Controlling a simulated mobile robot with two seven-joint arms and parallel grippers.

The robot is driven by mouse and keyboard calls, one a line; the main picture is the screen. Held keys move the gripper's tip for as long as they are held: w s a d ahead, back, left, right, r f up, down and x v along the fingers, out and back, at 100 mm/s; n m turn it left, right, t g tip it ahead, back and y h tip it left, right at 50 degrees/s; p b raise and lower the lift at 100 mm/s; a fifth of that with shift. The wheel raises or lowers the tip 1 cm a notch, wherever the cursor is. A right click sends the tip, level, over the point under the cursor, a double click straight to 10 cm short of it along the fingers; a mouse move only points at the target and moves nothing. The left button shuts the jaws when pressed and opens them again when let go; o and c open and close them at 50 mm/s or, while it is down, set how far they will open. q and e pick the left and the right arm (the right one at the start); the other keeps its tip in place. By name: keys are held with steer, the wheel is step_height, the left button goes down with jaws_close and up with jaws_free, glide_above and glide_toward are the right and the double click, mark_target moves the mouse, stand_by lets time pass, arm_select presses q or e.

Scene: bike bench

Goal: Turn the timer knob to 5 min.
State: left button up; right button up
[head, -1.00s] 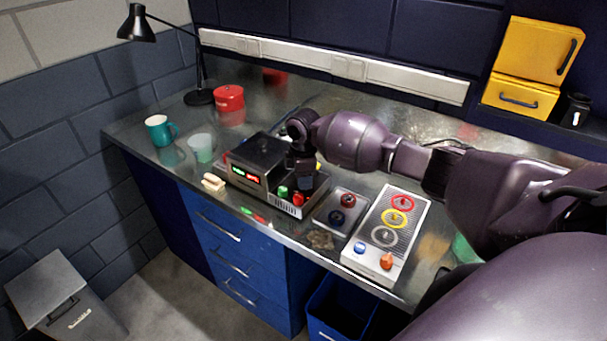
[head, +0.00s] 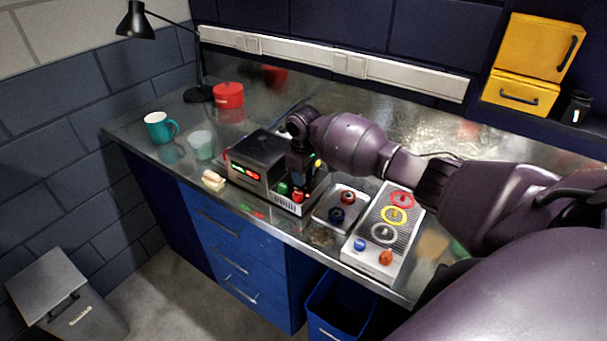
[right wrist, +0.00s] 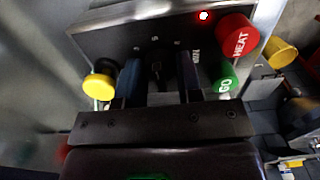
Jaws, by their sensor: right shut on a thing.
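The control box (head: 252,165) with a lit green and red display stands on the metal bench. Its red HEAT knob (right wrist: 238,36), green GO knob (right wrist: 224,78) and a yellow knob (right wrist: 99,85) show in the right wrist view. My right gripper (right wrist: 158,72) is over the box's panel, between the yellow and green knobs. It is shut on a small dark knob (right wrist: 157,68), mostly hidden between the fingers. I cannot read its label or setting. In the head view my right gripper (head: 301,167) is partly hidden by its wrist. My left gripper is not in view.
A teal mug (head: 157,128), a pale cup (head: 201,146) and a red pot (head: 228,94) stand to the left. The bench's front edge is close.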

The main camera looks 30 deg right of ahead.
stand_by(0.3)
steer(key=o, duration=0.9)
